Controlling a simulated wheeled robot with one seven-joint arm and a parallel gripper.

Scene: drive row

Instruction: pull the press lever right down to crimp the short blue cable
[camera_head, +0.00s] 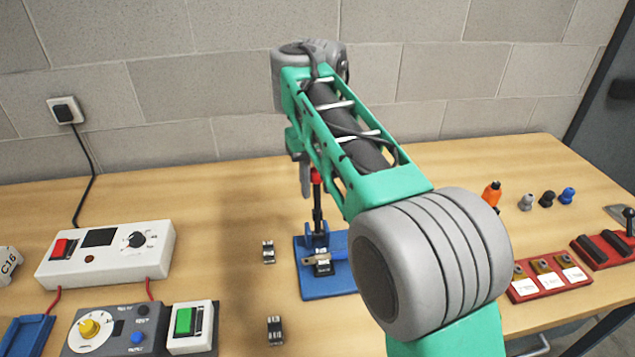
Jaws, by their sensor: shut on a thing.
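The press stands on a blue base plate (318,289) on the bench, in the middle of the head view. Its dark press lever (317,210) stands nearly upright and ends in a red knob (316,174). My gripper (311,178) is at the top of the lever, shut on the knob; my arm hides much of the jaws. A short blue piece (340,254), seemingly the blue cable, shows at the press head beside a metal lug. My arm hides what lies to its right.
Two small metal clips (268,251) lie left of the press. A white control box (105,253), a grey panel with a yellow knob (115,330) and a green switch (184,322) stand farther left. A block wall stands behind.

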